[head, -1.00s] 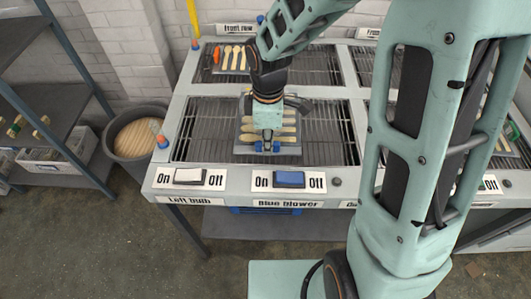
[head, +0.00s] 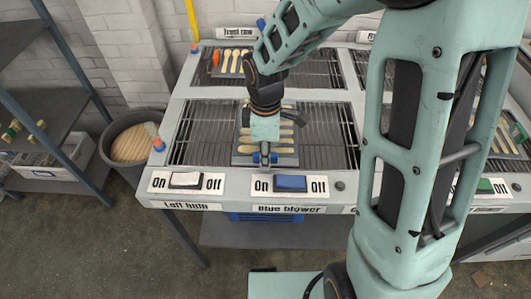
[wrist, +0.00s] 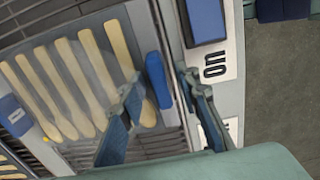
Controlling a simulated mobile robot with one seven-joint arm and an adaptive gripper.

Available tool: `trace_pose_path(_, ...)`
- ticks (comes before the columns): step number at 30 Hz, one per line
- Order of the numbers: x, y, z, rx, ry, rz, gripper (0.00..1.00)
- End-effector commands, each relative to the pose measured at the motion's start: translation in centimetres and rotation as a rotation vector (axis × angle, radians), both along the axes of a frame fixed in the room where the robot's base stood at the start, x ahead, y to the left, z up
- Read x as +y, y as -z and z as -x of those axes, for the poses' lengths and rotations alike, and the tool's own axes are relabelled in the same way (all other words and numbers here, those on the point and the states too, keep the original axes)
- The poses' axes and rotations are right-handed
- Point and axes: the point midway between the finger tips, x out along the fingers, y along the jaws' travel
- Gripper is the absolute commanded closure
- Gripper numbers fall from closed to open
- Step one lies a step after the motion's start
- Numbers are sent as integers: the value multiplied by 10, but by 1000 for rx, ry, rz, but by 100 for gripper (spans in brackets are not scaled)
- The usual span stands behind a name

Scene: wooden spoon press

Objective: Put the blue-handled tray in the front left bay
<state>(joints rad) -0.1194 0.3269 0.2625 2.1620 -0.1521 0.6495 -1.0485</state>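The blue-handled tray (head: 246,159) is a flat grey tray bearing several pale wooden spoons. It lies on the grating of the near left bay (head: 205,133), towards the bay's front edge. In the wrist view its blue handle (wrist: 157,80) runs along the tray's edge, with the spoons (wrist: 75,85) beside it. My gripper (head: 265,160) is over the tray's front edge in the head view. In the wrist view my gripper (wrist: 163,118) has its fingers spread, one on the tray side and one on the bench-edge side, with nothing held between them. The arm hides part of the tray.
A rocker switch with a blue cap (head: 291,183) sits on the bench front close to my gripper, and a white one (head: 186,180) to its left. Another spoon tray lies in the back left bay (head: 310,68). A bin (head: 130,142) and shelves (head: 45,97) stand left.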

Motion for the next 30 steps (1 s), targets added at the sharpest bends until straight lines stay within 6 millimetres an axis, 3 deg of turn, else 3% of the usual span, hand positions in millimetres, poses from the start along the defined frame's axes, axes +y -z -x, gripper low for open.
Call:
trace_pose_path(7, 0, -1, 0, 0, 0, 0, 70)
trace_pose_path(11, 0, -12, -1, -2, 1, -1, 70)
trace_pose_path(24, 1, -101, 1, -4, 0, -1, 70)
trace_pose_path(30, 0, -120, 2, -2, 0, 0, 70)
